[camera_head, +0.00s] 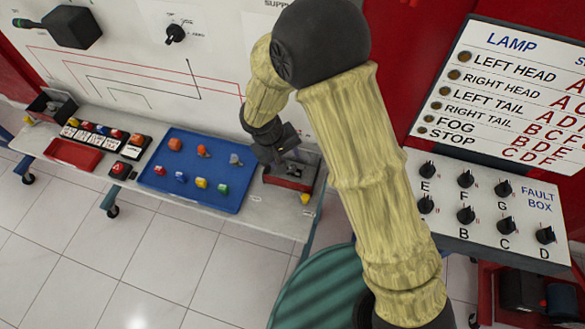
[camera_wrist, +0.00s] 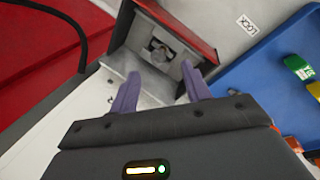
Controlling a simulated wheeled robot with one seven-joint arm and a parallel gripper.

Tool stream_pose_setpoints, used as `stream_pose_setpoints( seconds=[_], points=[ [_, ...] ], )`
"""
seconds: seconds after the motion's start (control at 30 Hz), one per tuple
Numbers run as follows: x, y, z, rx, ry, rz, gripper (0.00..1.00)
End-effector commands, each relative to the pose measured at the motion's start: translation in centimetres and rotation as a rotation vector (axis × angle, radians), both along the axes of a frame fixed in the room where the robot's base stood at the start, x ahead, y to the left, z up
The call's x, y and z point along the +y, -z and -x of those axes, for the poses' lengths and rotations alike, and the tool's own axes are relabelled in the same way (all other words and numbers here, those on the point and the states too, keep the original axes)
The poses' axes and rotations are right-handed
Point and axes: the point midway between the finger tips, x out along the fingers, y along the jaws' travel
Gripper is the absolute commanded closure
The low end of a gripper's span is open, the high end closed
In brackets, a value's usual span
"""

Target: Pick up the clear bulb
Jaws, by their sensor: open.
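My gripper (camera_head: 287,152) is open and empty above the small red and grey box (camera_head: 288,187) to the right of the blue tray. In the wrist view my two purple fingers (camera_wrist: 160,80) point toward that box (camera_wrist: 192,30), one to each side of its opening. Inside it is a small roundish thing with a pale centre (camera_wrist: 160,52); I cannot tell surely whether it is a clear bulb. A small pale grey, bulb-like piece (camera_head: 236,159) lies on the blue tray near its right side, left of my gripper.
The blue tray (camera_head: 165,193) holds several coloured pieces. Left of it are a red tray (camera_head: 73,153) and a black rack of small parts (camera_head: 97,131). A wall panel rises behind the bench. The fault box (camera_head: 480,215) with knobs stands at right.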

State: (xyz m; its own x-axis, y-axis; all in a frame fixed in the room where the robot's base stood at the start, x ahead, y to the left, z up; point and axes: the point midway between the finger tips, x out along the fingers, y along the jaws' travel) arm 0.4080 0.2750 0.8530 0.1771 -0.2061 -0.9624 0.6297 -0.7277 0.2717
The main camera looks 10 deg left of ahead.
Motion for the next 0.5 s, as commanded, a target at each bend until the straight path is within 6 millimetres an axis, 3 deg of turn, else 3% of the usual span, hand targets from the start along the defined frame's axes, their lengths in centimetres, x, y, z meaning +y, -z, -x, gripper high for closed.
stream_pose_setpoints(
  seconds=[0.5],
  points=[
    [-0.43, 1.37, -0.34, 0.002, 0.000, 0.002, 0.52]
  ],
)
